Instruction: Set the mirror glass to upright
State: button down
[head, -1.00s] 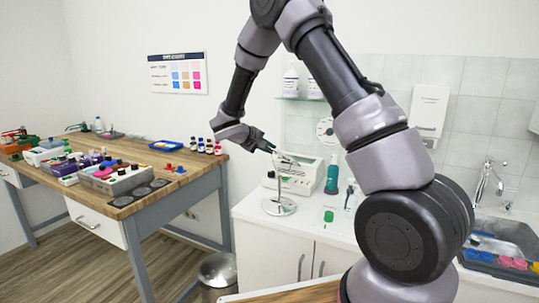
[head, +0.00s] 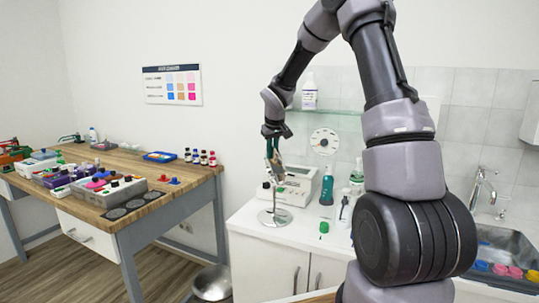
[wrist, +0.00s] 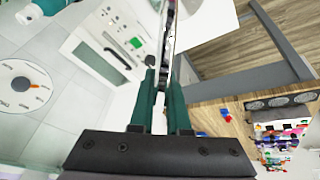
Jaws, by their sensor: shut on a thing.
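The table mirror stands on a white counter, its round metal base (head: 275,217) flat on the top. Its mirror glass (head: 277,173) is small in the head view and looks steep, close to upright; the exact angle is hard to tell. My gripper (head: 273,150) is above the stand, pointing down, with its green fingers shut on the glass's upper edge. In the wrist view my gripper (wrist: 163,82) has the glass (wrist: 171,38) between its fingers, seen nearly edge-on as a thin strip. The fingers hide part of the glass.
A white device (head: 297,186) stands close behind the mirror. A green bottle (head: 327,186) and other bottles are to its right. The sink (head: 505,245) is at far right. A wooden table (head: 150,199) with trays is at left, across a gap.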

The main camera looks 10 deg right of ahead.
jog(key=shift+d+y, duration=0.3)
jog(key=shift+y, duration=0.3)
jog(key=shift+f, duration=0.1)
jog(key=c, duration=0.9)
grip_release()
jog(key=shift+s+d+r, duration=0.1)
jog(key=shift+s+r, duration=0.05)
jog(key=shift+r, duration=0.35)
jog(key=v, duration=1)
